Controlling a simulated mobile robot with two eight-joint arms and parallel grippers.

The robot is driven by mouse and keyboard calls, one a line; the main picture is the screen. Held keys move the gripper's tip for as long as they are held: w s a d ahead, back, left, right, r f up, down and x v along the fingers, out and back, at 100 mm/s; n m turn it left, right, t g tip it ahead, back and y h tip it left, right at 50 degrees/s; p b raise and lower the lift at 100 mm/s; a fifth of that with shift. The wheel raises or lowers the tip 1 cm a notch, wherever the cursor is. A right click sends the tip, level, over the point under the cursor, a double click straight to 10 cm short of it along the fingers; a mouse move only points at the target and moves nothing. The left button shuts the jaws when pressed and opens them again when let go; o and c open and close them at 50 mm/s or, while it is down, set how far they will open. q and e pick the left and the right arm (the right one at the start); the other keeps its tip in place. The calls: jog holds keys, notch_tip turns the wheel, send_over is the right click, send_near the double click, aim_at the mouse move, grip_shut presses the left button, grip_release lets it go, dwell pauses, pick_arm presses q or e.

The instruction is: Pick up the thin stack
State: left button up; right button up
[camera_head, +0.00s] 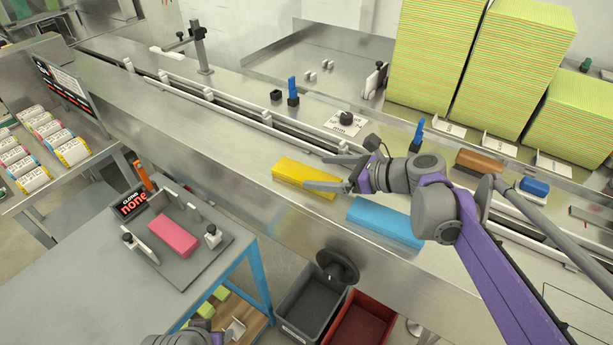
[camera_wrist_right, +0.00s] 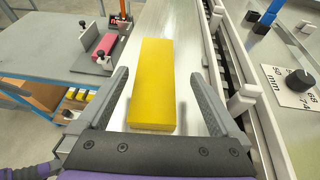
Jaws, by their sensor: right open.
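A yellow stack (camera_head: 296,178) lies flat on the steel conveyor bench, and the right wrist view shows it (camera_wrist_right: 154,85) straight ahead. My right gripper (camera_head: 317,172) is open, with one finger on each side of the yellow stack's near part; I cannot tell whether they touch it. A blue stack (camera_head: 384,222) lies on the bench to the right of the yellow one, beneath my right arm. A pink stack (camera_head: 173,236) lies in a grey fixture on the side table, also in the right wrist view (camera_wrist_right: 105,44). My left gripper is out of view.
Tall green-yellow piles (camera_head: 434,60) stand at the back right. A guide rail (camera_head: 225,104) runs along the bench behind the yellow stack. Brown (camera_head: 480,162) and blue (camera_head: 535,187) blocks lie at right. Dark (camera_head: 312,300) and red (camera_head: 360,322) bins stand below. Bare bench extends left.

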aim_at(307, 174)
jog(key=x, duration=0.4)
jog(key=shift+s+a+f, duration=0.1)
jog(key=shift+s+f, duration=0.05)
jog(key=shift+s, duration=0.25)
jog(key=shift+w+a+f, duration=0.2)
jog(key=shift+w+a, duration=0.1)
jog(key=shift+a, duration=0.05)
jog(key=c, duration=1.3)
